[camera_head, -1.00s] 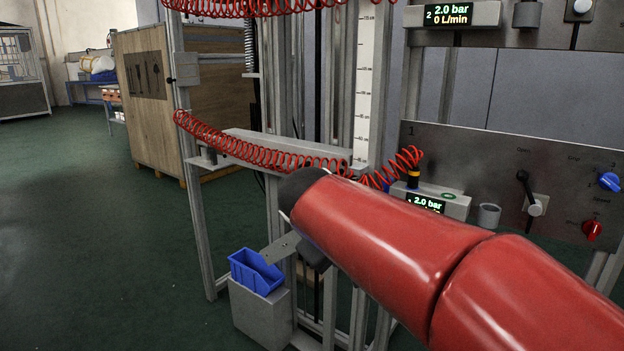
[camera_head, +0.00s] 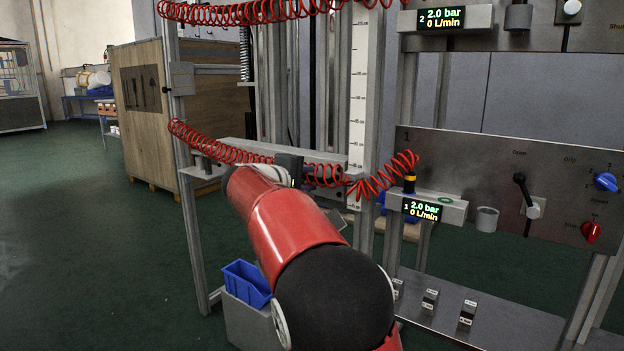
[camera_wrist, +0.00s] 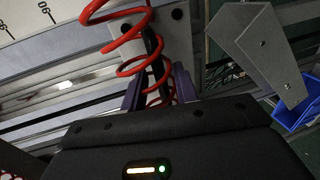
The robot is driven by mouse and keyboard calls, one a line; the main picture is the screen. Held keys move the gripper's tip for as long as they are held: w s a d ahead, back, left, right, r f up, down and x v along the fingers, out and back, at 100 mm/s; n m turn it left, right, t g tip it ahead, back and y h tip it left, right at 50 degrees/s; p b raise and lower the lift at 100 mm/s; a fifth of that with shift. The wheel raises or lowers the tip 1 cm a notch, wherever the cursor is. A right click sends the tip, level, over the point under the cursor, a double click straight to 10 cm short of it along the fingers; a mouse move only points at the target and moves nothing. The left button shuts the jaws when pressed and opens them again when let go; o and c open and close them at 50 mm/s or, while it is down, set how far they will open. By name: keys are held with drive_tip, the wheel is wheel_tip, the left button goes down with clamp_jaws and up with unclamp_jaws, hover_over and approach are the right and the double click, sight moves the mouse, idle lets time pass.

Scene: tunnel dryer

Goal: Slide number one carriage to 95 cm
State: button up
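The number one carriage (camera_head: 262,150) appears to be the lower grey horizontal bar, with a red coiled hose along it. The white scale (camera_head: 357,100) stands upright behind its right end; its small marks are hard to read in the head view. In the wrist view, part of the scale (camera_wrist: 30,20) shows upside-down numerals at the upper left. My gripper (camera_wrist: 158,82) has its two dark fingers apart, with red coil and a thin dark post between or just beyond them. I cannot tell whether they touch. In the head view, my arm mostly hides the gripper at the bar.
A panel marked 1 (camera_head: 500,180) with a lever and knobs stands right, beside a 2.0 bar display (camera_head: 421,210). A blue bin (camera_head: 247,282) sits low left of my arm. A wooden crate (camera_head: 140,110) stands behind. Floor at left is clear.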

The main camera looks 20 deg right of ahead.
drive_tip(key=shift+x, duration=0.8)
clamp_jaws()
